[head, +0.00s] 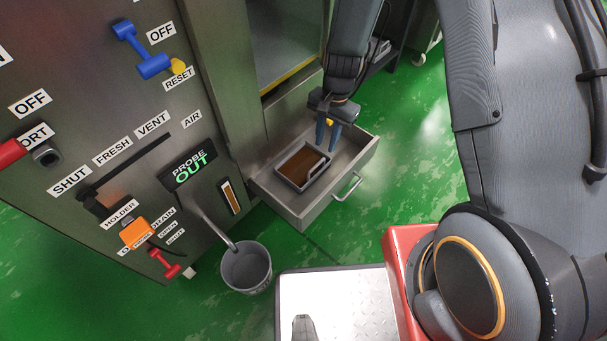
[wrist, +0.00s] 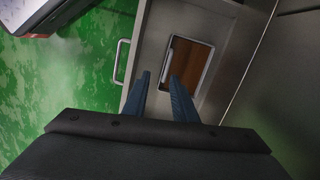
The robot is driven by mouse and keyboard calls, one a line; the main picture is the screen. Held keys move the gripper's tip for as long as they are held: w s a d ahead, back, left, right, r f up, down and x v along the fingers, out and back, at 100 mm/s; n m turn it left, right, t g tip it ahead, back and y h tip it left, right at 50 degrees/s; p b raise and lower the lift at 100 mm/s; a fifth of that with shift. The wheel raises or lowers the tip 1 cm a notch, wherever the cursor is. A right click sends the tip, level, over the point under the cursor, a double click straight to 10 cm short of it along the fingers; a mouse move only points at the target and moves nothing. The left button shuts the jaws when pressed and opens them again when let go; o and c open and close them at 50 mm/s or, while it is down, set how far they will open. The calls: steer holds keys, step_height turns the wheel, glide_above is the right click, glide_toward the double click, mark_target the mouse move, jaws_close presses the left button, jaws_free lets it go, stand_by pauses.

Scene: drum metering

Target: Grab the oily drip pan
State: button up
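The drip pan (head: 291,172) is a small grey rectangular tray with brown oily liquid in it. It sits inside an open metal drawer (head: 305,212) of the cabinet, and it also shows in the wrist view (wrist: 205,50).
The drawer has a bar handle (head: 348,187) on its front. A grey bucket (head: 246,270) stands on the green floor under a spout. The control panel (head: 110,130) with levers is at left. A metal-topped platform (head: 335,300) is at the bottom. Green floor right of the drawer is clear.

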mark_target(318, 164)
steer(key=shift+m, duration=0.7)
steer(key=f+b, duration=0.1)
steer(key=f, duration=0.2)
steer(key=w+a+f, duration=0.1)
steer(key=f, duration=0.2)
steer(key=f+b, duration=0.1)
steer(key=f, duration=0.2)
steer(key=shift+w+a+f+b, duration=0.2)
steer(key=shift+w+f+b, duration=0.1)
steer(key=shift+f+b, duration=0.1)
steer(key=f+b, duration=0.1)
steer(key=f, duration=0.4)
steer(key=f+b, duration=0.1)
steer(key=f, duration=0.1)
steer(key=shift+s+a+f+b, duration=0.2)
steer(key=shift+s+f+b, duration=0.1)
jaws_close()
